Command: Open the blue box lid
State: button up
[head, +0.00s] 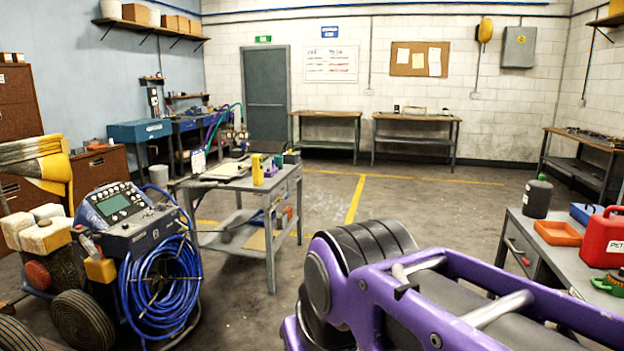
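A blue box-like unit (140,131) with a pale label on its front stands at the back left against the blue wall; its top looks flat and closed. A small blue bin or box (585,214) sits on the grey bench at the right, and I cannot tell whether it has a lid. Another small blue item (260,218) lies on the lower shelf of the metal cart, partly hidden. I cannot tell which of these is the task's box. My purple arm fills the lower right, and my gripper is out of view.
The grey metal cart (238,184) stands in the middle left. A wheeled machine with a coiled blue hose (162,290) blocks the near left. The grey bench (535,250) at right holds an orange tray (557,233) and a red can (603,238). The centre floor (400,205) is clear.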

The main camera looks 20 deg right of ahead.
aim_at(588, 209)
jog(key=z, duration=1.4)
jog(key=i+l+z, duration=0.15)
jog(key=z, duration=0.25)
jog(key=i+l+z, duration=0.25)
jog(key=z, duration=0.2)
jog(key=i+l, duration=0.2)
jog(key=i, duration=0.15)
jog(key=l+z, duration=0.4)
jog(key=i+l+z, duration=0.15)
jog(key=l, duration=0.2)
jog(key=i+l+z, duration=0.2)
jog(key=l, duration=0.15)
jog(key=i+l+z, duration=0.75)
jog(key=i, duration=0.25)
jog(key=i+l+z, duration=0.25)
jog(key=i+z, duration=0.15)
jog(key=i+u, duration=0.15)
jog(key=i, duration=0.45)
jog(key=i+l+u, duration=0.1)
jog(key=i, duration=0.55)
jog(key=l, duration=0.1)
